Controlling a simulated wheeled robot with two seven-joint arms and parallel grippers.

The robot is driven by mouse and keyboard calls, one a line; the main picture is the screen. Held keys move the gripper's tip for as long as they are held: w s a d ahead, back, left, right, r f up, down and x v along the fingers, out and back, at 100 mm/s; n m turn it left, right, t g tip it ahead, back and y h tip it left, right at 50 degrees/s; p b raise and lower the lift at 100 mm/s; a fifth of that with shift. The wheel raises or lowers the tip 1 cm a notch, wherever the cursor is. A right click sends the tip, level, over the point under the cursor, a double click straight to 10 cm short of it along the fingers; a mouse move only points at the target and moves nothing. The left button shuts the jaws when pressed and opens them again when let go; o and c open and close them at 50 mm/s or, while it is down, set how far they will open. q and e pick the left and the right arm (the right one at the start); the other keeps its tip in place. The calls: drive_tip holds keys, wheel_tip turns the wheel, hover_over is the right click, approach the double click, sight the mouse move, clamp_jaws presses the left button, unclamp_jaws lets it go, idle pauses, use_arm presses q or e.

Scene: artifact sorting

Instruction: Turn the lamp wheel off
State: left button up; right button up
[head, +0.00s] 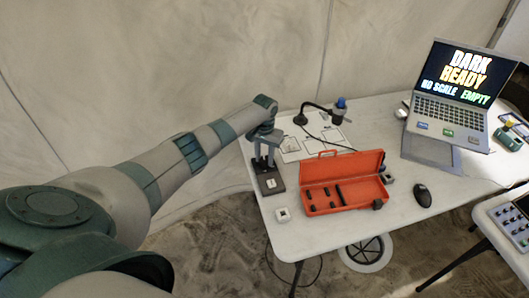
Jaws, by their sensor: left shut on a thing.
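My left gripper (264,161) reaches down at the table's left end, its fingers shut at the top of a small dark box (271,187) with a white label. What the fingers hold is mostly hidden by them; it appears to be the lamp wheel on this box. A dark gooseneck lamp (318,106) with a blue-topped head (341,103) stands behind, over white sheets. I cannot tell from the picture if it is lit. My right gripper is not in view.
An open orange case (331,208) lies right of the dark box on the white table (400,205). A laptop (447,105) reading "DARK READY NO SCALE EMPTY" and a black mouse (423,195) are farther right.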

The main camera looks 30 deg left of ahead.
sight(264, 160)
use_arm(q)
drive_tip(key=n+p, duration=0.1)
drive_tip(key=n, duration=0.1)
drive_tip(key=shift+r+n+p, duration=0.2)
drive_tip(key=shift+n+p, duration=0.1)
drive_tip(key=shift+p, duration=0.05)
drive_tip(key=shift+w+f+n+p, duration=0.1)
drive_tip(key=shift+n+p, duration=0.4)
drive_tip(key=shift+n, duration=0.4)
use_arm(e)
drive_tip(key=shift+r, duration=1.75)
use_arm(q)
drive_tip(key=o, duration=1.1)
drive_tip(key=shift+c, duration=0.2)
wheel_tip(264, 160, up, 17)
drive_tip(key=b, duration=0.3)
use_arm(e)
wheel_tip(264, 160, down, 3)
